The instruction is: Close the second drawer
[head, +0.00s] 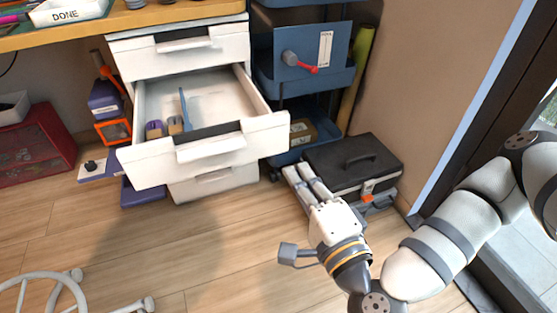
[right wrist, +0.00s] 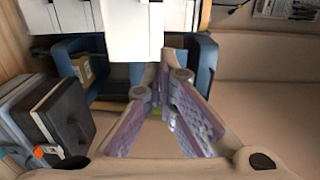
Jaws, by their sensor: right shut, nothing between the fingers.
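The white drawer unit (head: 175,60) stands under the desk in the head view. Its second drawer (head: 150,167) is pulled far out, with a handle on its front. Inside lie a blue stick-like tool (head: 184,108) and two small purple-and-tan items (head: 165,127). The top drawer is shut, and the lower drawer (head: 215,184) is partly hidden beneath the open one. My right gripper (head: 298,172) is shut and empty, to the right of the open drawer's front and apart from it. White drawer fronts (right wrist: 138,28) show at the top of the right wrist view. My left gripper is out of view.
A blue cart (head: 312,75) stands right of the drawers. A black case (head: 350,160) lies on the floor beside my right gripper. A red box (head: 35,145) is at left and white chair legs (head: 50,280) at lower left. The floor before the drawers is clear.

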